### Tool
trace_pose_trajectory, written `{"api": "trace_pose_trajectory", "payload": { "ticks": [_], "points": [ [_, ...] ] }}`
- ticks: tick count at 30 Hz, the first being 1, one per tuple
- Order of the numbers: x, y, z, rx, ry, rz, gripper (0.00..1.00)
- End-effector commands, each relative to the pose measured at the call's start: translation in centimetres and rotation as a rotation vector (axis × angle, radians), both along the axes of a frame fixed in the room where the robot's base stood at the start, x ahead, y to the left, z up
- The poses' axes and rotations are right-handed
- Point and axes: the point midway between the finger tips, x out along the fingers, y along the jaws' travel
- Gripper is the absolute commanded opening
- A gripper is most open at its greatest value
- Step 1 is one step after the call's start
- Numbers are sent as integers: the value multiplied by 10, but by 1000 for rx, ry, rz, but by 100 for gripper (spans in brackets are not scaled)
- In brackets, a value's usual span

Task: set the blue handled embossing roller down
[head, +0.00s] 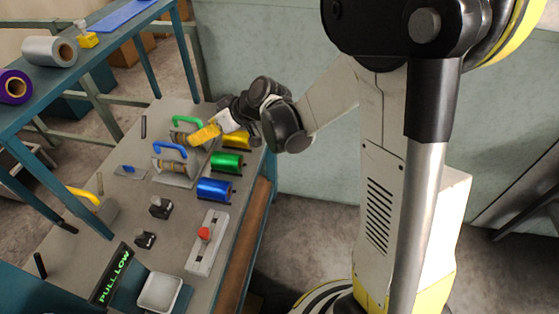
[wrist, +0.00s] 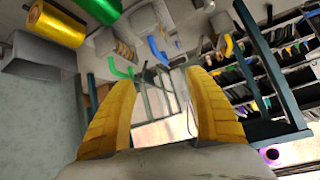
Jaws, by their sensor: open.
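The blue handled embossing roller (head: 171,150) rests upright on a grey plate on the workbench, its blue handle on top. Its blue handle also shows in the wrist view (wrist: 156,49), beyond the fingertips. A green handled roller (head: 186,122) stands just behind it, with its green handle also in the wrist view (wrist: 118,70). My gripper (head: 203,134), with yellow fingers, is above the bench, beside the green handled roller and up and right of the blue handle. In the wrist view my gripper (wrist: 163,83) is open, with nothing between its fingers.
Gold (head: 237,139), green (head: 227,163) and blue (head: 214,189) foil rolls line the bench's right side. A red-knobbed device (head: 205,236), white tray (head: 160,292) and "PULL LOW" sign (head: 112,275) are nearer. A teal shelf frame (head: 80,95) stands over the left side.

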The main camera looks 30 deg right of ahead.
Motion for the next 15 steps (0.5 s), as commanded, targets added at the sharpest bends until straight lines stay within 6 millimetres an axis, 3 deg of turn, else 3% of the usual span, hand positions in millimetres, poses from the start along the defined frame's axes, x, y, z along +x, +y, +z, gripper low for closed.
{"api": "trace_pose_trajectory", "payload": {
  "ticks": [1,6,10,15],
  "points": [
    [-18,-5,16,-19,29,-35,63],
    [-81,-29,54,-82,124,-191,63],
    [-135,-50,71,-127,174,-320,63],
    [-200,-79,79,-173,204,-482,63]
  ]
}}
